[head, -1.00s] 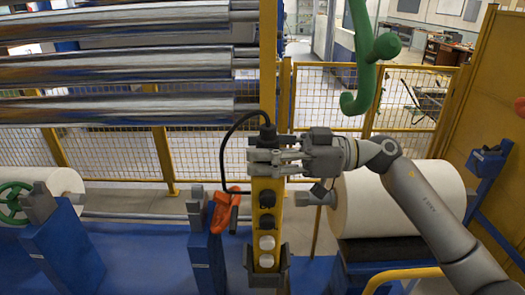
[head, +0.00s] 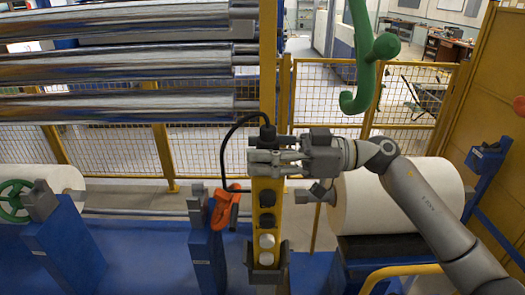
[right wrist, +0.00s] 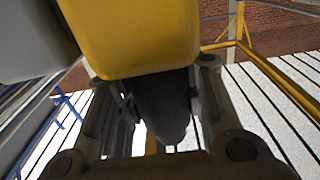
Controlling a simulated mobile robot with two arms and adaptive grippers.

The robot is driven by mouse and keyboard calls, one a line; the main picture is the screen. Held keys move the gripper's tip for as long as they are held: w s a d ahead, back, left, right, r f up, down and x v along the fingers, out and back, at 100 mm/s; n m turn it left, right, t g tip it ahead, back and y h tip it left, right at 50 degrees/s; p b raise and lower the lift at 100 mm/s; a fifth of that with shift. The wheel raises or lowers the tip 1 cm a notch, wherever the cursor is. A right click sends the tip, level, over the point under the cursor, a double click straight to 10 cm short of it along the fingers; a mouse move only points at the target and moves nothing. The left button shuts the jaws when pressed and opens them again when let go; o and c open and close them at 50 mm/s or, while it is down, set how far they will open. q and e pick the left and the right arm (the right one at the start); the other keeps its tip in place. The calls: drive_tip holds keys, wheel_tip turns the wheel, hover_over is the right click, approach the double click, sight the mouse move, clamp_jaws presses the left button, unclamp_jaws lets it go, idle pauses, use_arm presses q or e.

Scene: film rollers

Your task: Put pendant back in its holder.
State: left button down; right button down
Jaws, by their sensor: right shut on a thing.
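The pendant (head: 266,195) is a long yellow box with black and white buttons, hanging upright in the head view. A black cable loops from its dark top end. My right gripper (head: 262,162) is shut on the pendant's upper end. In the right wrist view, the pendant's yellow body (right wrist: 130,35) and black end (right wrist: 160,105) show between the fingers. The dark forked holder (head: 267,277) is at the pendant's lower end, its sides to either side of the yellow body. I cannot tell whether the pendant is seated in it. My left gripper is not in view.
A yellow post (head: 268,60) rises behind the pendant. An orange clamp-like part (head: 224,208) is close to its left. A white roll (head: 395,195) lies behind my right arm. A green hook (head: 368,75) hangs above right. A yellow mesh fence (head: 325,105) stands behind.

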idle(0.3)
drive_tip(key=c, duration=0.9)
unclamp_jaws()
drive_tip(key=shift+o, duration=0.2)
drive_tip(key=shift+f, duration=0.15)
drive_tip(key=o, duration=0.4)
drive_tip(key=shift+c, duration=0.2)
